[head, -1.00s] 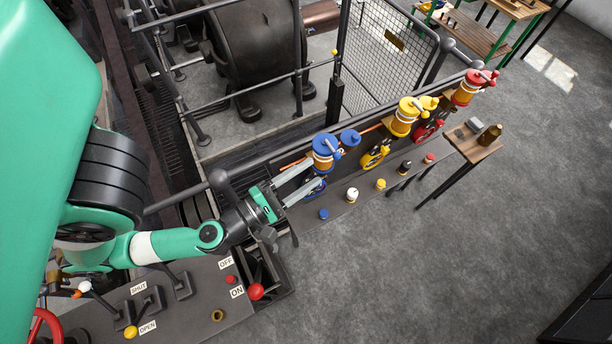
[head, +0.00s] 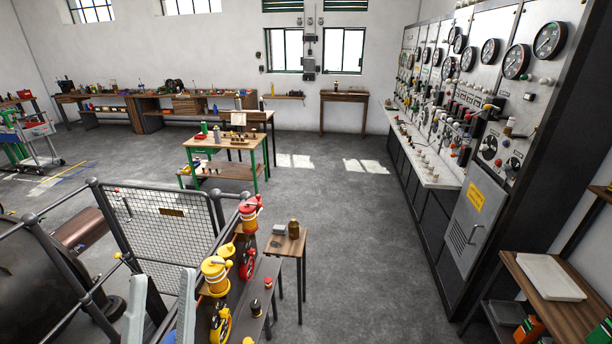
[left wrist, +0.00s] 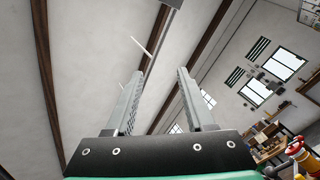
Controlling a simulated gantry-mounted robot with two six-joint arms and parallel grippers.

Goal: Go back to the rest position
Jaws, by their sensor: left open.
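My left gripper (head: 162,283) shows at the lower left of the head view, its two grey fingers pointing up and apart. In the left wrist view the same gripper (left wrist: 160,75) is open, with nothing between its fingers, and faces the ceiling and upper walls. Part of a red and yellow canister (left wrist: 303,155) shows at the lower right of the left wrist view. My right gripper is not in view.
A mesh guard (head: 165,225) stands behind the gripper. A small wooden stand (head: 291,244) holds a brown bottle. A tall gauge panel (head: 478,215) lines the right. The grey floor (head: 350,240) between is open.

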